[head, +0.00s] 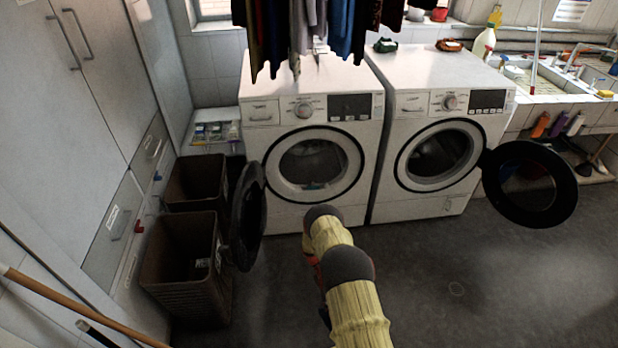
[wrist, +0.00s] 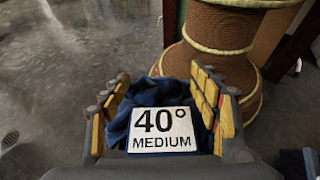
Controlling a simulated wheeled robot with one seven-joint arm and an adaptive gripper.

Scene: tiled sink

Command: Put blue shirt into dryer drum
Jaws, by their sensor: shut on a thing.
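My gripper (wrist: 160,82) shows in the wrist view with its yellow-padded fingers on either side of dark blue cloth, the blue shirt (wrist: 150,95). It is shut on the shirt. A white label reading "40° MEDIUM" covers the near part of the cloth. In the head view my arm hides the gripper and the shirt. Two white front-loading machines stand at the back, a left one (head: 260,178) and a right one (head: 412,194). Both round doors are open. A small coloured item lies at the left drum's lower rim. I cannot tell which machine is the dryer.
The left machine's open door (head: 248,215) swings out left beside brown baskets (head: 185,285). The right machine's open door (head: 530,184) swings out right. Clothes (head: 310,30) hang above. A brown ribbed round object (wrist: 225,35) stands near my gripper. The floor right of my arm is clear.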

